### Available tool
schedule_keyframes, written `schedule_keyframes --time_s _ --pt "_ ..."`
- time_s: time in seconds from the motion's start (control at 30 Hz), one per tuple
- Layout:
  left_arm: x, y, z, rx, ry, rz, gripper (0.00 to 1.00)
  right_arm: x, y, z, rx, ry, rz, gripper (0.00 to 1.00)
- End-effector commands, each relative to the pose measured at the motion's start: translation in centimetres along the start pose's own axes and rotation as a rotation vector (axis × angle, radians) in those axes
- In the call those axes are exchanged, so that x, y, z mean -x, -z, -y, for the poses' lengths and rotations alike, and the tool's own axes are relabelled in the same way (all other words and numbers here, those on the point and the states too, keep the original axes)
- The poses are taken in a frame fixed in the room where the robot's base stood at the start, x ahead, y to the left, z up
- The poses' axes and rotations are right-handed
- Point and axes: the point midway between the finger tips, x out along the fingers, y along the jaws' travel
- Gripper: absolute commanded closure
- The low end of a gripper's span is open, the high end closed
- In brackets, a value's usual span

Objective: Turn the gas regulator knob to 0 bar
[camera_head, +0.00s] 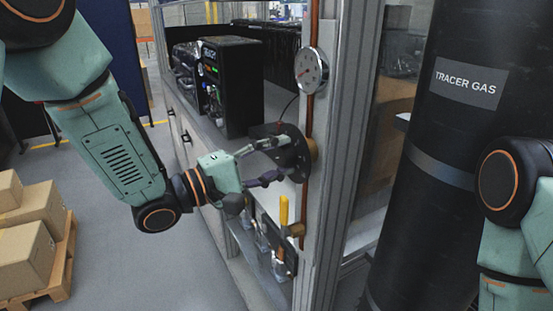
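The gas regulator knob (296,158) is a dark round disc on the copper pipe, on the side of the grey cabinet frame. My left gripper (276,161) reaches it from the left with its two fingers spread apart, one above the other. The upper fingertip overlaps the disc and the lower one is at its lower edge; I cannot tell if they touch. A round white gauge (311,70) is on the pipe above; its reading is too small to tell. My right arm shows at the right edge, its gripper out of view.
A yellow-handled valve (284,212) sits below the knob. The copper pipe (314,25) runs down the frame post (345,90). A black device (233,85) stands on the bench behind. A black tracer gas cylinder (430,225) stands right. Cardboard boxes (25,258) lie on a pallet at left.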

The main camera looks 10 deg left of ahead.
Motion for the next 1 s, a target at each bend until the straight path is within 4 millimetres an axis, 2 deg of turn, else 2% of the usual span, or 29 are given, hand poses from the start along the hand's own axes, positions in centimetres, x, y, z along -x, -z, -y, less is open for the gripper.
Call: schedule_keyframes --time_s 0.03,0.2,0.57,1.0 --pt "-0.1 0.1 -0.4 -0.005 -0.009 -0.001 0.54 0.0 0.0 0.0 0.0 0.0 0.0 0.6" --pt "0.0 0.0 -0.1 -0.003 -0.003 0.0 0.4 0.0 0.0 0.0 0.0 0.0 0.0 0.6" --pt "0.2 0.0 0.1 0.001 0.002 0.0 0.39 0.0 0.0 0.0 0.0 0.0 0.0 0.6" --pt "4.9 0.1 0.0 0.004 -0.001 -0.004 0.39 0.0 0.0 0.0 0.0 0.0 0.0 0.6"
